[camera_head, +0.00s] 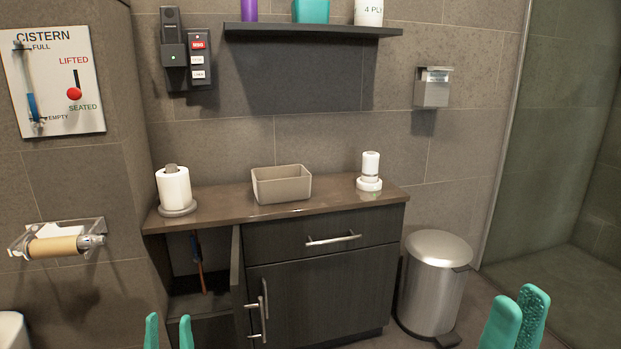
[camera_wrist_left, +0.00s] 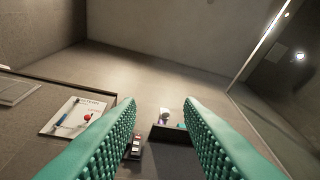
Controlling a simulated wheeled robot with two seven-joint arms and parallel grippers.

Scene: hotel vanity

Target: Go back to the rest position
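My left gripper (camera_head: 169,333) shows at the bottom edge of the head view, left of the middle, in front of the vanity. Its two teal fingers stand apart with nothing between them. The left wrist view also shows this gripper (camera_wrist_left: 160,108) open and empty, with studded inner pads. My right gripper (camera_head: 517,316) is at the bottom right of the head view, in front of the shower floor. Its fingers partly overlap in this view, but the studded inner face of one shows, so they are apart. I see nothing held there. Both arms are out of view.
The vanity (camera_head: 330,268) has its left door ajar and bears a paper roll (camera_head: 174,187), a beige bin (camera_head: 282,185) and a white dispenser (camera_head: 370,168). A metal pedal bin (camera_head: 433,285) stands right of it. A shelf (camera_head: 313,30) hangs above.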

